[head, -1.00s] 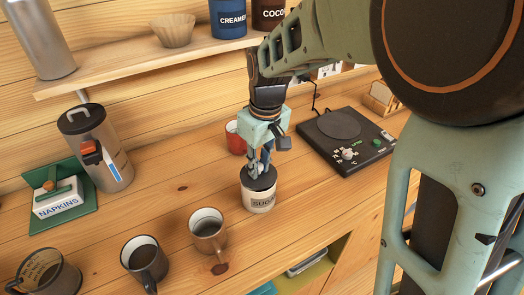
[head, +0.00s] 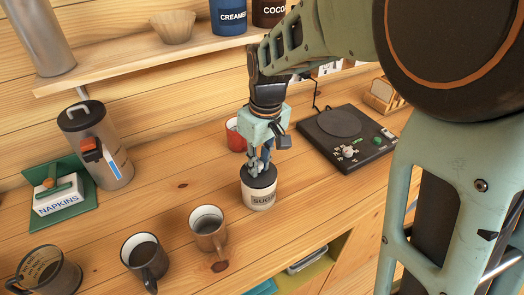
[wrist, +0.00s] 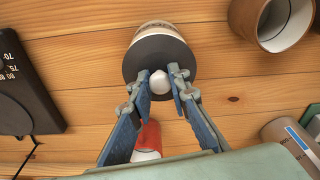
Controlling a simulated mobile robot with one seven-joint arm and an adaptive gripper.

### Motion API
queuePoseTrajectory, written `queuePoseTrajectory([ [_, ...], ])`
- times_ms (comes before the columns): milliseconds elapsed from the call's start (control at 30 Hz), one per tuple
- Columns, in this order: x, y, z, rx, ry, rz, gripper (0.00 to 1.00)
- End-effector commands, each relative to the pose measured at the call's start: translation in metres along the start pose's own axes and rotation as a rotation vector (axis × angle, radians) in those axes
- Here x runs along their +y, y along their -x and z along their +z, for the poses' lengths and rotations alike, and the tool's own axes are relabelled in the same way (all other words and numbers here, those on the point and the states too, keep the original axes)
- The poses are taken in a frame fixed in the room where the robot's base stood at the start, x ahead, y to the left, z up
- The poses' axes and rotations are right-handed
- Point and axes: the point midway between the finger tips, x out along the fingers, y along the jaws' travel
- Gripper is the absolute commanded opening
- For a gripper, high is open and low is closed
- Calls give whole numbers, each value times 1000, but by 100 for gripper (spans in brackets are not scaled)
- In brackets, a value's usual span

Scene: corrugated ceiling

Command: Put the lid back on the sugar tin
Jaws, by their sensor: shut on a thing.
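The sugar tin (head: 259,199), cream with a dark label reading "SUG…", stands upright on the wooden counter. Its dark round lid (head: 258,177) lies over its mouth with no clear gap in the head view; I cannot tell whether it is fully seated. In the wrist view the lid (wrist: 158,57) is a dark disc with a pale knob, and the tin's pale side (wrist: 157,27) shows beyond it. My gripper (head: 261,166) points down from above, its fingers (wrist: 162,86) shut on the lid's knob.
A red mug (head: 236,135) stands just behind my gripper. A brown mug (head: 208,231) and a dark mug (head: 144,258) stand to the left. A hot plate (head: 345,139) lies to the right. A shelf (head: 140,65) runs above the counter.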

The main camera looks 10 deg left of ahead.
Motion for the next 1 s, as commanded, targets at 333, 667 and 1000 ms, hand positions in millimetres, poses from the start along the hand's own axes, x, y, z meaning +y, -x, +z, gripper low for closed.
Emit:
queuePoseTrajectory([
  [333,0,0,0,0,0,0,22],
  [667,0,0,0,0,-1,0,37],
  [1000,0,0,0,0,-1,0,55],
])
